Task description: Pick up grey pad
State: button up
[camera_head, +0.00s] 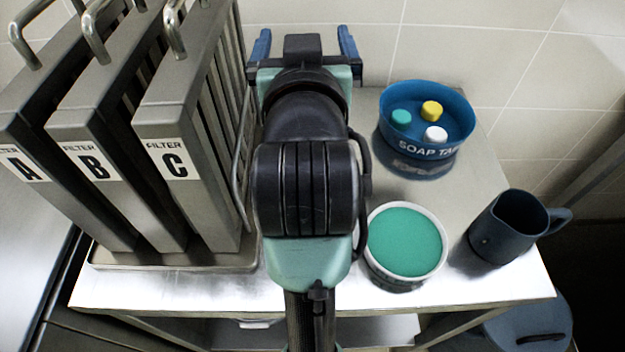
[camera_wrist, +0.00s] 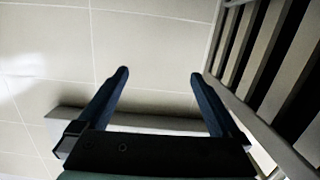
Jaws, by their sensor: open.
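I cannot make out a grey pad in either view; my arm hides the middle of the steel table top in the head view. My gripper (camera_head: 305,40) is at the back of the table, close to the tiled wall and right of filter C. Its two blue fingers are spread apart. In the wrist view the gripper (camera_wrist: 159,74) is open, with only wall tiles and a plain grey strip between and behind the fingers. Nothing is held.
Filters A (camera_head: 62,150), B (camera_head: 120,140) and C (camera_head: 185,130) stand upright at left. A blue soap tab bowl (camera_head: 427,150), a white-rimmed tub (camera_head: 405,275) with green contents and a dark jug (camera_head: 505,230) stand at right. Bare table (camera_head: 470,290) shows at the front right.

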jog(key=s+f+g+p, duration=0.3)
jog(key=s+g+p, duration=0.55)
jog(key=p, duration=0.55)
jog(key=s+f+g+p, duration=0.3)
jog(key=s+g+p, duration=0.6)
jog(key=p, duration=0.6)
jog(key=shift+t, duration=0.45)
jog(key=f, duration=0.5)
jog(key=s+f, duration=0.1)
jog(key=f, duration=0.1)
jog(key=shift+a+f, duration=0.1)
jog(key=shift+f, duration=0.1)
jog(key=shift+d+f, duration=0.15)
jog(key=shift+f, duration=1.3)
jog(key=shift+d+f, duration=0.15)
jog(key=shift+f, duration=1.25)
jog(key=shift+c, duration=0.3)
jog(key=c, duration=1.2)
jog(key=shift+r, duration=0.1)
jog(key=shift+c, duration=0.2)
